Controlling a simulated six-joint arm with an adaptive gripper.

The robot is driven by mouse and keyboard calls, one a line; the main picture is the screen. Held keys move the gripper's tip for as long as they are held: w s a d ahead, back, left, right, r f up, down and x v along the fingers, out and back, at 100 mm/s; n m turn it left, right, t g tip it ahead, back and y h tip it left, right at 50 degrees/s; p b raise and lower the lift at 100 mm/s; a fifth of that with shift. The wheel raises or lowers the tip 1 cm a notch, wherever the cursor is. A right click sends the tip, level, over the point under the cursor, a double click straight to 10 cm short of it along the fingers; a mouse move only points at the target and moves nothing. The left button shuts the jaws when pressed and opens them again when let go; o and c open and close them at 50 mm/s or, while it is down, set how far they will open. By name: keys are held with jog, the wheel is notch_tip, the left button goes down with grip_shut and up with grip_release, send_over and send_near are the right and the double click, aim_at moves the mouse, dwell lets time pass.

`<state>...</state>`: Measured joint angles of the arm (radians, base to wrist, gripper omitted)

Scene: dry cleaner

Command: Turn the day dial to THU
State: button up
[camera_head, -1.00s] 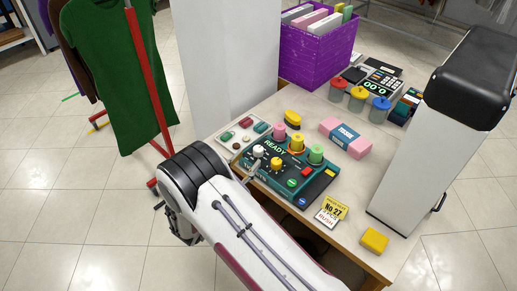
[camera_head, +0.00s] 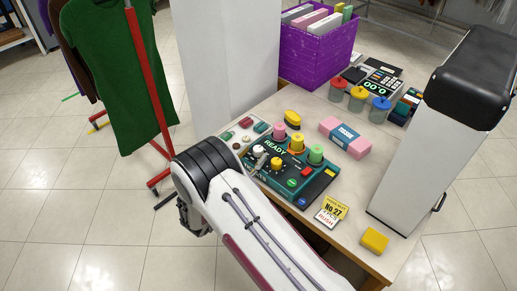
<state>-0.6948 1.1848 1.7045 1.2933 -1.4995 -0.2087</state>
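The teal control box (camera_head: 315,187) stands on the table and shows the word READY. On it are a white knob (camera_head: 258,151) at the left and a yellow knob (camera_head: 277,163) beside it. I cannot tell which is the day dial, and no day letters such as THU are readable. A small grey part of my gripper (camera_head: 259,162) shows at the box's left end, close to the white knob. Whether it touches the knob is unclear. My arm hides the rest of the gripper and the box's near left corner, so its opening cannot be seen.
A pink tissue pack (camera_head: 345,137), a yellow No. 27 ticket (camera_head: 335,208) and a yellow block (camera_head: 375,239) lie to the right.

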aim_at(256, 152)
jog(key=shift+x, duration=2.1)
jog(key=c, duration=1.1)
